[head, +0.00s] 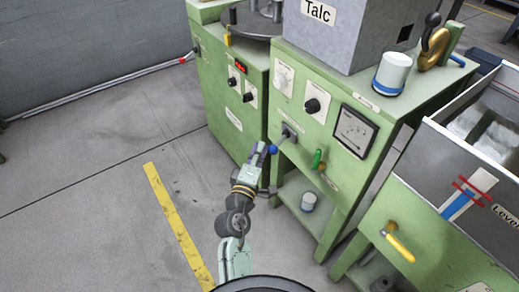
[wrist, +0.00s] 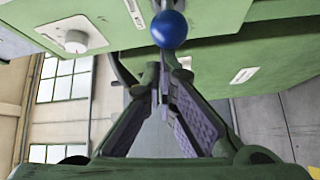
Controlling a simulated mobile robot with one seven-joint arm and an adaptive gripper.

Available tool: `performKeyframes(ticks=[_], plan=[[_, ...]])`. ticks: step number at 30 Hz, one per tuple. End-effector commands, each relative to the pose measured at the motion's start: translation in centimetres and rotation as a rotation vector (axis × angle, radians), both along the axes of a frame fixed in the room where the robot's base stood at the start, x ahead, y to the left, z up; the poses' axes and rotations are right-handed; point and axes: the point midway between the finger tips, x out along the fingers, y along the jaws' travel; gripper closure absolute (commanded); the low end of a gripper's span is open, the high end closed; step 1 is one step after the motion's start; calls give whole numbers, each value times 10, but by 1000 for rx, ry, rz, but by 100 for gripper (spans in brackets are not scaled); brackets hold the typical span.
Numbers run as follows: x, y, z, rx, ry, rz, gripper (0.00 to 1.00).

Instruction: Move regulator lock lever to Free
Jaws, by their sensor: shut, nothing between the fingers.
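A lever with a blue ball knob (head: 272,149) sticks out from a dark mount on the front of the green machine under the Talc box. The ball also shows large in the wrist view (wrist: 169,29), just beyond the fingertips. My gripper (head: 263,148) is beside the ball in the head view. In the wrist view its fingers (wrist: 158,72) meet at the tips with nothing held. I cannot tell whether the fingertips touch the ball or lever rod. No label reading Free or naming the regulator lock is legible.
A green-handled lever (head: 318,160) is right of the blue knob, below a square gauge (head: 354,131). A yellow-handled lever (head: 399,246) is at lower right. Open floor (head: 90,190) lies to the left.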

Motion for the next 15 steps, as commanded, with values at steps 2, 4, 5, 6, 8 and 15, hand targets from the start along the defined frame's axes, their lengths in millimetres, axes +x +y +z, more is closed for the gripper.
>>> performKeyframes(ticks=[2, 4, 5, 6, 8, 15], plan=[[0, -1, 0, 0, 0, -1, 100], [0, -1, 0, -1, 1, -2, 100], [0, -1, 0, -1, 1, -3, 100], [0, -2, 0, -1, 1, -4, 100], [0, -2, 0, 0, 1, -5, 100], [0, -4, -1, -2, 3, -10, 100]])
